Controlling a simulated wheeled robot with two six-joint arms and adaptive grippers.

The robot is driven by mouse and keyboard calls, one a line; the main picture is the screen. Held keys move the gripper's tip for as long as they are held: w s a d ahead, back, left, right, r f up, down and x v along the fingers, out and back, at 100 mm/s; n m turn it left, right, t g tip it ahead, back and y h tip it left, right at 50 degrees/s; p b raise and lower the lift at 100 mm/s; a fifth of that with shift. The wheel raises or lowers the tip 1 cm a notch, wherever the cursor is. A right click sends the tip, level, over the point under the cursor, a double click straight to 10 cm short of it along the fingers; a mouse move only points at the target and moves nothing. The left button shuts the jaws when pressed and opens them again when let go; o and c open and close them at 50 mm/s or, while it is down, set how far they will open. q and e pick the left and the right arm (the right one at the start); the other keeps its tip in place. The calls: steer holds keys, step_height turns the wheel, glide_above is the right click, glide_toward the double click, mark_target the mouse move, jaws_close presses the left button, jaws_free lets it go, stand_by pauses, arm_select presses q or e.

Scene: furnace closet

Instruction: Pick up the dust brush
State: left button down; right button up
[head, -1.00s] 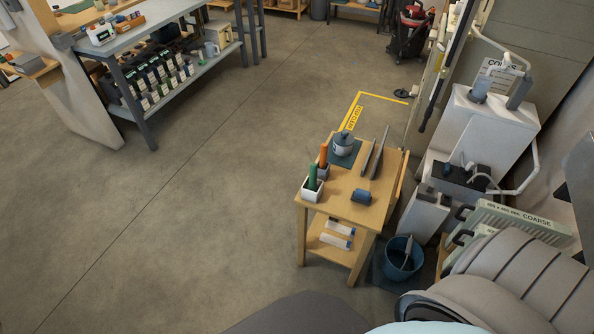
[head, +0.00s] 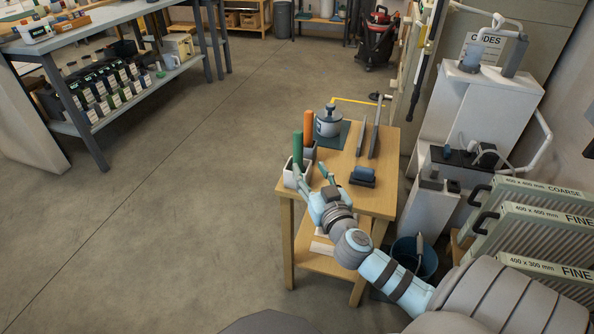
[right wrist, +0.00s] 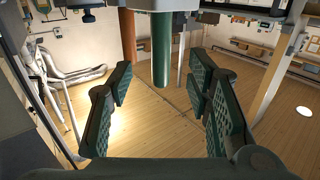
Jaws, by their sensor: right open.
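A green upright handle (head: 297,147) stands in a white pot (head: 289,177) on the small wooden table's left edge. An orange upright handle (head: 308,128) stands just behind it. Their lower ends are hidden, and I cannot tell which one is the dust brush. My left gripper is out of view.
The wooden table (head: 378,200) also holds a blue block-like thing (head: 362,174), a grey lidded pot (head: 327,122) and upright dark plates (head: 373,140). A blue bucket (head: 428,262) stands right of it. The floor to the left is clear.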

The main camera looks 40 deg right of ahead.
mark_target(300, 152)
steer(key=x, duration=0.9)
steer(key=shift+w+d+r, duration=0.1)
steer(key=shift+w+r, duration=0.25)
steer(key=shift+r, duration=0.05)
jaws_close()
